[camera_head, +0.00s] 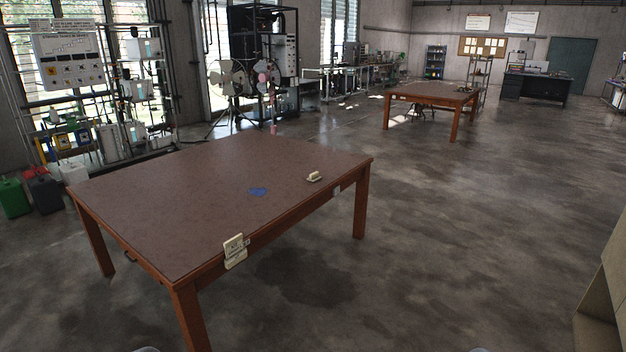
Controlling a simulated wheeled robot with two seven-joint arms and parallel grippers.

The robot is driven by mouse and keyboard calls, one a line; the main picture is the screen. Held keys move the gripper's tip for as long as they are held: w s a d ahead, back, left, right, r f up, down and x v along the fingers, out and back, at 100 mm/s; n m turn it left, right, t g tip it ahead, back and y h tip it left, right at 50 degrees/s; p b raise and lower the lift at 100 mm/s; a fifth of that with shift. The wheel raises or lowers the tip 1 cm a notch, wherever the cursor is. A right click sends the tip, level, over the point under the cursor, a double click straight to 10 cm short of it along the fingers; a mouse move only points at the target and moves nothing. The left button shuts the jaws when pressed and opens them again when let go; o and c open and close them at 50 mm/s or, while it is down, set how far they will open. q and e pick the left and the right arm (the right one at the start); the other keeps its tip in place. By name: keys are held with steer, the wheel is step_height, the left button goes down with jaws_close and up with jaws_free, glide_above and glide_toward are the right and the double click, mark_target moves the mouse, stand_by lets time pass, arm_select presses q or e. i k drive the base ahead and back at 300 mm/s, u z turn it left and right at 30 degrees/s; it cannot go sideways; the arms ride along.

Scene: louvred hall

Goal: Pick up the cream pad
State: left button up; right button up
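A small cream object (314,177), which looks like the cream pad, lies on the brown table (180,200) near its right front edge. It has a low flat base and a raised part on top; finer detail is too small to tell. A flat blue patch or piece (257,191) lies on the tabletop to its left. Neither of my grippers is in view. Only small grey bits show at the bottom edge of the picture, and I cannot tell what they are.
A cream socket-like box (235,251) is fixed at the table's front edge. A second brown table (430,92) stands farther back. A fan (230,77) and racks stand behind the near table. A beige panel (604,285) is at the lower right. Floor right of the table is clear.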

mark_target(314, 177)
steer(key=z, duration=0.15)
steer(key=i, duration=0.8)
steer(key=z, duration=0.45)
steer(key=i, duration=2.1)
steer(key=u, duration=0.05)
